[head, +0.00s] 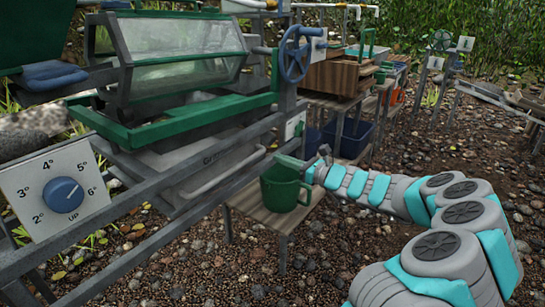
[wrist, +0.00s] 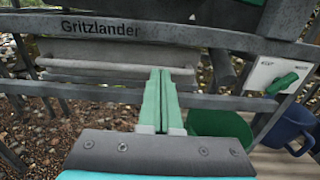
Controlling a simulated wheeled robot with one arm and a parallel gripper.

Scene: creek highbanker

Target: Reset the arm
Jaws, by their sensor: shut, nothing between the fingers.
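My gripper (head: 292,163) is at the end of my arm, which reaches in from the lower right in the head view. It is just above and beside a green mug (head: 283,190) on a small wooden stand. In the wrist view my gripper's green fingers (wrist: 163,90) are pressed together with nothing between them. The green mug (wrist: 222,125) is right of the fingers in that view and partly hidden. The fingers point toward the grey frame of the highbanker (wrist: 110,95), marked "Gritzlander".
A dial (head: 63,194) with degree marks is at the left. A blue handwheel (head: 295,52) stands above the frame. A blue mug (wrist: 287,128) and a panel with a green lever (wrist: 282,83) are at right in the wrist view. Pebbly ground (head: 230,270) lies open in front.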

